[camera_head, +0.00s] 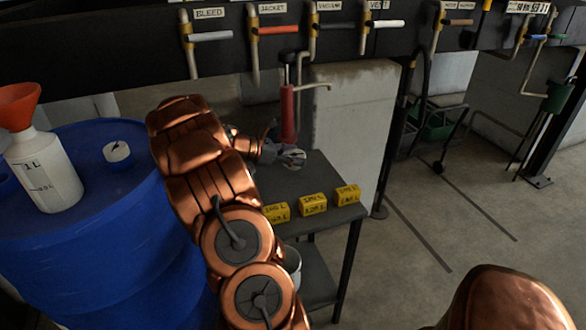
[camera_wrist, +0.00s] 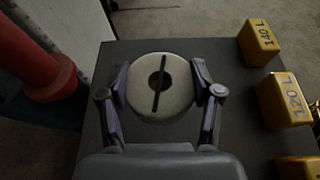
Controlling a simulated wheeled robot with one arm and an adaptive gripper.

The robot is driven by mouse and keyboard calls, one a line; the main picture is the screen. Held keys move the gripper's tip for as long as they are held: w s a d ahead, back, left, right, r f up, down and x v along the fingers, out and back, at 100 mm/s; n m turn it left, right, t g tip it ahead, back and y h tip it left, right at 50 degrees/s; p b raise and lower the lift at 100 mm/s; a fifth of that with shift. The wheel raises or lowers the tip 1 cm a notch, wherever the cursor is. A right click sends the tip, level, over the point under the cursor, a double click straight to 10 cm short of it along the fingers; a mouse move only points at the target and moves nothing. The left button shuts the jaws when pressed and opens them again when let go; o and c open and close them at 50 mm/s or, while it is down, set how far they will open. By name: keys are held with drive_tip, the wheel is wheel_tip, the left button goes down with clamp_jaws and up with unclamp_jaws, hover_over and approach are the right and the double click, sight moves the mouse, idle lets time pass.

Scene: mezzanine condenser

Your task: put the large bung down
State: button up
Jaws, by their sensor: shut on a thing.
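The large bung (camera_wrist: 160,87) is a pale round disc with a dark centre hole and a dark slot across it. My gripper (camera_wrist: 161,90) is shut on it, one finger on each side. In the head view the bung (camera_head: 294,158) shows small at the end of my gripper (camera_head: 280,155), over the dark grey table (camera_head: 322,167). The table (camera_wrist: 242,118) lies under it in the wrist view. I cannot tell whether the bung touches the tabletop.
Several yellow blocks (camera_head: 313,204) stand along the table's front edge. A red pump (camera_head: 288,113) stands behind the bung. A blue drum (camera_head: 105,220) at left bears a white bottle with an orange funnel (camera_head: 42,170) and a small white cap (camera_head: 117,152).

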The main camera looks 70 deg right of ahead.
drive_tip(key=shift+f, duration=1.85)
drive_tip(key=shift+f, duration=0.1)
drive_tip(key=o, duration=1.1)
drive_tip(key=v, duration=1.2)
drive_tip(key=shift+p, duration=0.3)
